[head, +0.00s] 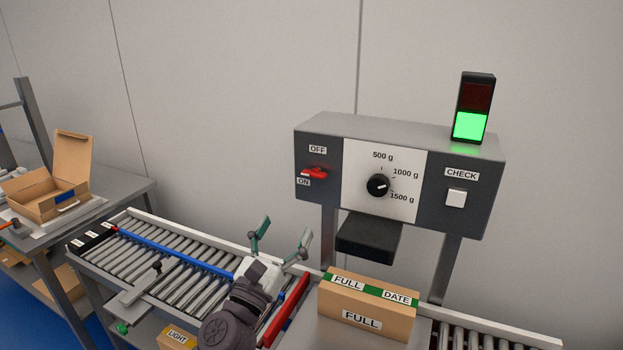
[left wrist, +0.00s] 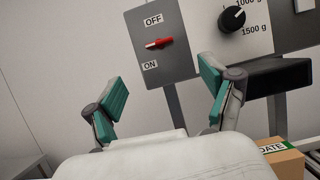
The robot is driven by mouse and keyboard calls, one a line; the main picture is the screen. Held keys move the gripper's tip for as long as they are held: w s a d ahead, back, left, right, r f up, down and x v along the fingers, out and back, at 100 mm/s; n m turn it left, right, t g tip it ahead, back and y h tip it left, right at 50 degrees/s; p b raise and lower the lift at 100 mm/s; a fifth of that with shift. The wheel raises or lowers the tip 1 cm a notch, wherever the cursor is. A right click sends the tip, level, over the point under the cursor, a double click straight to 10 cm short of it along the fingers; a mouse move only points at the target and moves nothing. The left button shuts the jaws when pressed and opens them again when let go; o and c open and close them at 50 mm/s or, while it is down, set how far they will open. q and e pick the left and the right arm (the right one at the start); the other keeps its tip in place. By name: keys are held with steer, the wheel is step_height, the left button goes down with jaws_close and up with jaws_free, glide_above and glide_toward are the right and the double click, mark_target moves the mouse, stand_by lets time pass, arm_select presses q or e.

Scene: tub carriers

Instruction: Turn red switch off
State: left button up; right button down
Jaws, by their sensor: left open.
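The red switch (head: 314,173) is a small red lever on the left part of the grey control box (head: 400,130), between an OFF label above and an ON label below. It also shows in the left wrist view (left wrist: 159,43), above the gap between my fingers. There the lever sticks out roughly level, tilted slightly; I cannot tell its setting for sure. My left gripper (head: 281,238) is open and empty, below and left of the switch, and apart from it. Its teal finger pads stand wide apart in the left wrist view (left wrist: 160,95). My right gripper does not show.
The box also carries a black dial (head: 377,186), a white CHECK button (head: 456,197) and a lamp lit green (head: 469,126). A black block (head: 369,237) juts out below it. A carton (head: 367,306) labelled FULL stands beneath. A roller conveyor (head: 170,255) lies left.

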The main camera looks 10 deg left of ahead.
mark_target(315, 173)
arm_select(q)
steer(key=p+x, duration=0.1)
steer(key=x, duration=1.3)
steer(key=shift+p, duration=0.4)
steer(key=shift+f, duration=0.1)
steer(key=c, duration=1.2)
steer(key=shift+o, duration=0.2)
